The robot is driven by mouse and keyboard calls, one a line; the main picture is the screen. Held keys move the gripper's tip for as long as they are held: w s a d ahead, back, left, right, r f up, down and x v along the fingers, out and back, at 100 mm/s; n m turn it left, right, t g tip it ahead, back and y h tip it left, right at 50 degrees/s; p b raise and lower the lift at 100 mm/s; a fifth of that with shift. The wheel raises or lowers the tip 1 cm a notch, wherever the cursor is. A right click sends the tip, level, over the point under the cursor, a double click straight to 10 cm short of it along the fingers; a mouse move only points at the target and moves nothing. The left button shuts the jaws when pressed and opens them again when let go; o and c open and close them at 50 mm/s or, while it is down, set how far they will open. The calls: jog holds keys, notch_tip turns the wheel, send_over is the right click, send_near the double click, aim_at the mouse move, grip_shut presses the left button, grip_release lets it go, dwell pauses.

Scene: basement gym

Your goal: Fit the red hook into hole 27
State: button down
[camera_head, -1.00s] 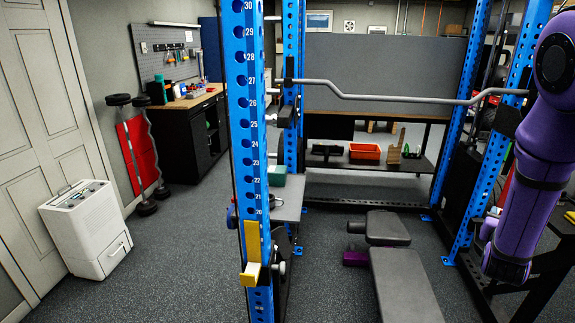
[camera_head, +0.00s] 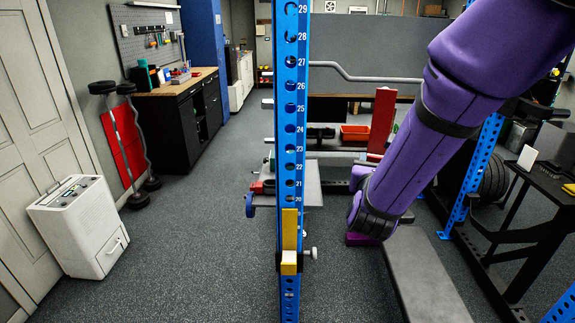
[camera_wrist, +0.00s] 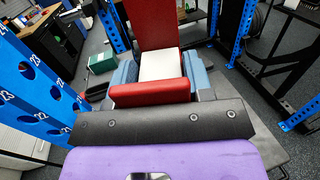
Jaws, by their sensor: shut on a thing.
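The red hook (camera_wrist: 152,92) is held in front of my wrist camera, with a tall red plate, a white pad and a red front lip. My gripper (camera_wrist: 160,72) is shut on it, with blue-grey fingers at both sides. In the head view the red hook (camera_head: 383,118) shows right of the near blue upright (camera_head: 289,130), apart from it in the picture; my arm hides most of my gripper there. Hole 27 (camera_head: 291,61) is on that upright, high up, and looks empty. The upright also shows at the left of the wrist view (camera_wrist: 40,85).
A yellow hook (camera_head: 289,262) sits on the upright below number 20. A curved bar (camera_head: 365,78) crosses behind the upright. A grey bench (camera_head: 425,280) stands low at the right. A white dehumidifier (camera_head: 78,225) stands left; the floor between is clear.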

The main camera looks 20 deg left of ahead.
jog(key=s+a+r+n+y, duration=0.1)
jog(key=s+a+r+y, duration=0.1)
jog(key=s+a, duration=0.5)
jog(key=s+a+r+n+g+y, duration=0.1)
jog(key=s+a+r+n+y, duration=0.1)
jog(key=s+a+r, duration=0.3)
jog(key=s+a+y, duration=0.1)
jog(key=s+a, duration=0.2)
jog(key=s, duration=0.3)
jog(key=shift+s+a+r, duration=0.25)
jog(key=shift+s+a, duration=0.05)
jog(key=shift+s, duration=0.1)
jog(key=x, duration=0.6)
jog(key=shift+w, duration=0.2)
